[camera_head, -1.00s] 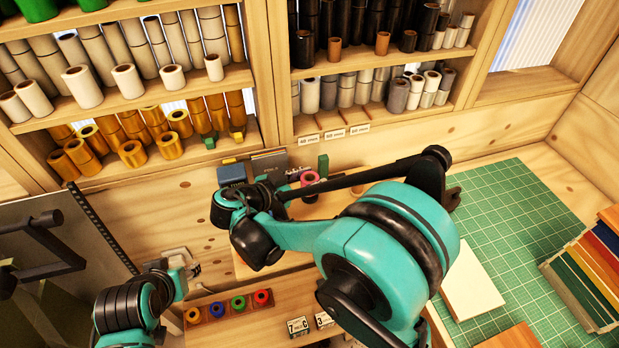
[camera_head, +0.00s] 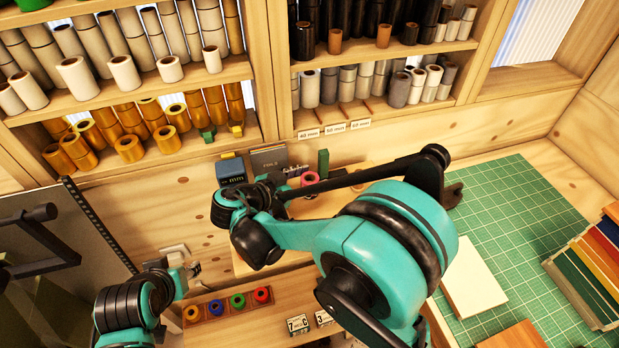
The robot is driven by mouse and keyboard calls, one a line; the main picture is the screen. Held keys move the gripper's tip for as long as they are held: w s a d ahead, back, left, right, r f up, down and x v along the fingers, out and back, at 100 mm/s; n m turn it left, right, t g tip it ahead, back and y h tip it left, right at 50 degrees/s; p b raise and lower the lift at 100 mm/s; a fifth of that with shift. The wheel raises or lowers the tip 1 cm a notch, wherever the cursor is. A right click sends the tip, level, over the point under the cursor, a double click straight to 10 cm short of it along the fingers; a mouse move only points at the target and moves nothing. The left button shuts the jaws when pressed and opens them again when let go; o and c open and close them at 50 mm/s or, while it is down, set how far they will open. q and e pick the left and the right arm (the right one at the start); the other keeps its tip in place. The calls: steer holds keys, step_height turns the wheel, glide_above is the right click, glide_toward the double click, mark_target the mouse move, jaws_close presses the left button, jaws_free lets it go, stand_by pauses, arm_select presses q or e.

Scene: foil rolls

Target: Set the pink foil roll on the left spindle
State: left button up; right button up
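The pink foil roll (camera_head: 310,178) is small in the head view, by the back wall behind my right arm's dark link, which hides part of what is around it. I cannot make out the left spindle.
A wooden holder (camera_head: 207,312) with yellow, blue, green and red rolls lies near the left arm. A blue-grey device (camera_head: 231,171) stands by the wall. A green cutting mat (camera_head: 510,215) bears a pale board (camera_head: 472,284) and coloured sheets (camera_head: 590,265). Shelves of rolls fill the back.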

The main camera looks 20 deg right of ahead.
steer(key=shift+a, duration=0.1)
steer(key=v, duration=1.2)
stand_by(0.5)
